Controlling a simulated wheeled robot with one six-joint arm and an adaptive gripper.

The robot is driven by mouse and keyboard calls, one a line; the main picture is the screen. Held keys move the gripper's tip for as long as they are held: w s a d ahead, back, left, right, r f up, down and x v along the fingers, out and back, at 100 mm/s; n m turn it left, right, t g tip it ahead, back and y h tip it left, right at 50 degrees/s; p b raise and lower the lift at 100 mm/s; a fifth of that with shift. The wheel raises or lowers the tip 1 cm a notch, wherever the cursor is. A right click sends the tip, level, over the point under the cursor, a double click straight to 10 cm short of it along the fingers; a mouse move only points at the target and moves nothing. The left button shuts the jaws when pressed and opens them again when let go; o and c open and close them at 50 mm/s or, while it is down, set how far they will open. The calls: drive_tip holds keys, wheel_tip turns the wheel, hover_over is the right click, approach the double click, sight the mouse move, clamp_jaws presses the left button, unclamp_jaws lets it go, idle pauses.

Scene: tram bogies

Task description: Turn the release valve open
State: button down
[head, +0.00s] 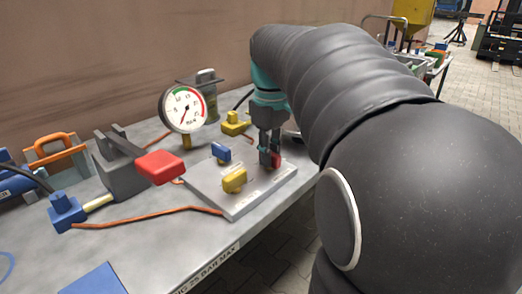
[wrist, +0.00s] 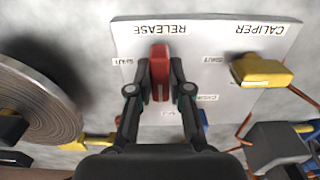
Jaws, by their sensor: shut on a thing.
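The release valve's red handle (wrist: 160,60) stands on a pale valve board (wrist: 215,40) beside the printed word RELEASE. In the wrist view the handle runs up and down the picture, and a SHUT mark lies to its left. My gripper (wrist: 160,80) is shut on the red handle, one finger on each side. In the head view my gripper (head: 269,153) reaches down to the board (head: 240,204), with part of the red handle (head: 276,160) showing at its fingertips. The valve's base is hidden by the fingers and handle.
A yellow handle (head: 234,180) and a blue handle (head: 221,152) stand on the same board. A pressure gauge (head: 183,108) stands behind. A grey device with a red-ended lever (head: 159,167) is at left. Orange hoses cross the metal bench (head: 150,232).

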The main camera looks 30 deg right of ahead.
drive_tip(key=c, duration=1.1)
unclamp_jaws()
wheel_tip(320, 180, up, 12)
